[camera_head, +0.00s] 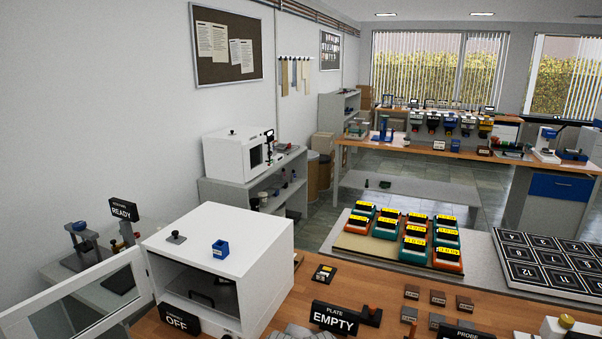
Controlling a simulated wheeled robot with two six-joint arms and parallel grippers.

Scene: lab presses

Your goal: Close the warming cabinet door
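The warming cabinet (222,242) is a white box on the wooden bench at the lower left. Its front is open and shows a dark interior with a black handle-like part (202,298) inside. The door (75,300), a white frame around a clear pane, stands swung wide open to the left of the cabinet. Its near edge runs out of the picture. A black sign reading OFF (178,320) stands in front of the cabinet.
A press (82,245) and a READY sign (122,209) stand behind the door. A grey rounded part at the bottom edge is unclear.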

